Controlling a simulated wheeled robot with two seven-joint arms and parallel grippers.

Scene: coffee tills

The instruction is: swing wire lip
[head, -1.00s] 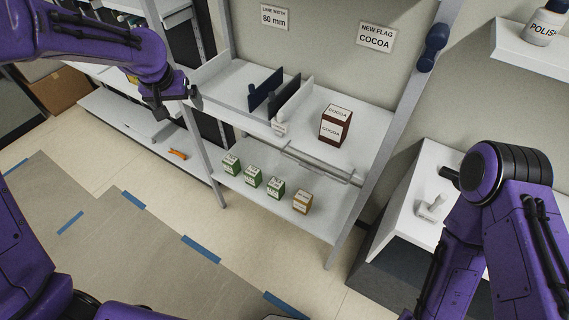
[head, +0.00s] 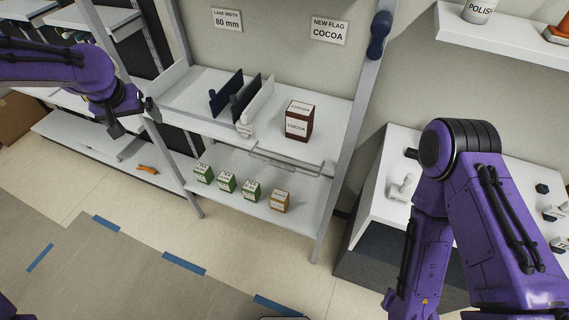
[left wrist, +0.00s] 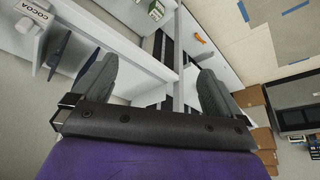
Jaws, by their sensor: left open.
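The wire lip (head: 290,163) is a thin grey wire frame at the front edge of the upper shelf, below the brown cocoa box (head: 299,121). I cannot tell its exact tilt. My left gripper (head: 130,122) is open and empty, to the left of this shelf and well apart from the lip. In the left wrist view its two dark fingers (left wrist: 155,82) are spread wide with nothing between them.
Dark and white dividers (head: 244,97) stand on the upper shelf (head: 195,92). Several green boxes (head: 227,182) and a tan box (head: 280,201) stand on the lower shelf. A grey upright (head: 350,135) bounds the shelves at right. A white counter (head: 375,205) stands beyond it.

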